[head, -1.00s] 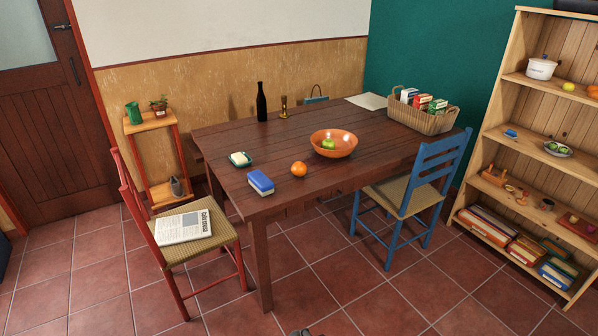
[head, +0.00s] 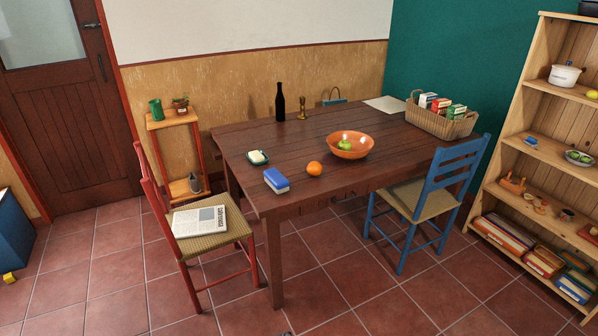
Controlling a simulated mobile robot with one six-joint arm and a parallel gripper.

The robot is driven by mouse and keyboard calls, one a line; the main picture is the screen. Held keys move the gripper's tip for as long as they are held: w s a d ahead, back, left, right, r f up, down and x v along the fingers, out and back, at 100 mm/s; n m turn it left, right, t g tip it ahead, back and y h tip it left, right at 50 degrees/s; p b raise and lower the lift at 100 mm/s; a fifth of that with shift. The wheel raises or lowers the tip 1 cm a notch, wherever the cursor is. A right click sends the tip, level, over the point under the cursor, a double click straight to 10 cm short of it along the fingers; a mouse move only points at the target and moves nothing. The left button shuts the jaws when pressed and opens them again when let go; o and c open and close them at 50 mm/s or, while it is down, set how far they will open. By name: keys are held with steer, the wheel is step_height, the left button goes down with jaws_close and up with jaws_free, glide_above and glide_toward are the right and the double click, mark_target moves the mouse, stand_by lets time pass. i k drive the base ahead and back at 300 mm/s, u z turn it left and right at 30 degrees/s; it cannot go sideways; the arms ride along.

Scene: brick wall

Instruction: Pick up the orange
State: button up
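The orange (head: 314,168) lies on the dark wooden table (head: 300,148), near its front edge. It sits to the right of a blue and white box (head: 276,180) and to the front left of an orange-brown bowl (head: 368,146) that holds green fruit (head: 344,145). Nothing covers the orange. My gripper is not in view.
A red chair (head: 210,262) with a newspaper (head: 199,221) stands at the table's left, a blue chair (head: 425,205) at its right. Tiled floor (head: 345,295) in front is clear.

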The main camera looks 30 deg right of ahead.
mark_target(315, 169)
steer(key=z, duration=1.25)
steer(key=k, duration=0.1)
steer(key=u, duration=2.55)
steer(key=k, duration=0.25)
steer(key=u, duration=2.6)
steer(key=k, duration=0.95)
